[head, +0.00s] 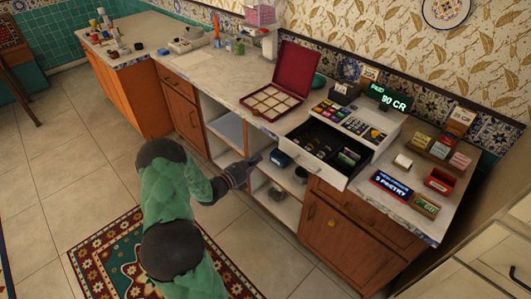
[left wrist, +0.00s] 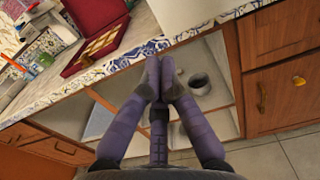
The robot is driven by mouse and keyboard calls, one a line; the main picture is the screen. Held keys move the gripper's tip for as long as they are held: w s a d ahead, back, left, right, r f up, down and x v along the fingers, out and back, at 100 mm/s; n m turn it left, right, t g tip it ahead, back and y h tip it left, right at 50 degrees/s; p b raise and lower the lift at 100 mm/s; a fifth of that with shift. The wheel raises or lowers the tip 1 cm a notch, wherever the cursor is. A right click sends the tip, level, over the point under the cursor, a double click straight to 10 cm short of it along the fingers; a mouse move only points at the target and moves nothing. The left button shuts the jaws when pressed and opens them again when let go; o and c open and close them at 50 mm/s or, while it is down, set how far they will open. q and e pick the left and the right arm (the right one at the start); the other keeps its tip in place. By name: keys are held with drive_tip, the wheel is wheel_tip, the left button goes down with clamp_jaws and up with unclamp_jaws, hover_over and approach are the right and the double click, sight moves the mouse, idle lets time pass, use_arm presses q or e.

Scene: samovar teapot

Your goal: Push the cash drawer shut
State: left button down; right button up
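The cash drawer (head: 314,166) in the head view is pulled out from the white cash register (head: 384,143) and hangs over the counter's front edge. Its dark inside shows coins and notes in compartments. My left gripper (head: 256,159) is in front of the counter, left of the drawer front and apart from it, beside the open shelves. In the left wrist view my left gripper (left wrist: 160,71) has its purple fingertips together with nothing between them. A pale panel at the top of that view may be the drawer; I cannot tell. My right gripper is in neither view.
An open red box (head: 272,101) stands on the counter left of the register.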

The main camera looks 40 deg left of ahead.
sight(282, 142)
use_arm(q)
drive_tip(key=w+b, duration=0.1)
drive_tip(key=w, duration=0.3)
drive_tip(key=w+d+b, duration=0.1)
drive_tip(key=w, duration=0.4)
drive_tip(key=w+b, duration=0.2)
drive_tip(key=w, duration=0.3)
drive_tip(key=shift+d, duration=0.2)
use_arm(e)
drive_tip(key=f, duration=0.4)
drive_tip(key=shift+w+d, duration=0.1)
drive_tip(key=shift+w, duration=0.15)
